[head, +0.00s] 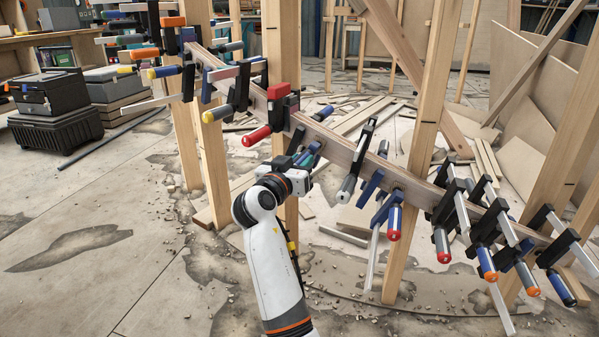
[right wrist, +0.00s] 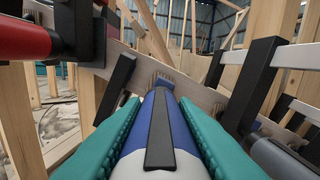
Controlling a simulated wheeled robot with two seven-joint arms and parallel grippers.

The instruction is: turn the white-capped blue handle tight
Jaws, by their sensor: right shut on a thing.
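The blue handle (right wrist: 182,125) lies lengthwise in the right wrist view, with a black strip along its top and a white cap at its near end. My right gripper (right wrist: 158,112) is shut on it, with one teal finger along each side. In the head view my right gripper (head: 305,162) is at the middle of the curved wooden stringer (head: 335,148). It hides most of the handle there. The clamp's blue jaw meets the stringer beyond the handle. My left gripper is not in view.
A red-handled clamp (head: 268,120) is close on the upper left, and a grey-handled clamp (head: 352,170) is close on the right. Several more clamps line the stringer both ways. Wooden posts (head: 422,150) stand along it. The floor in front is mostly clear.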

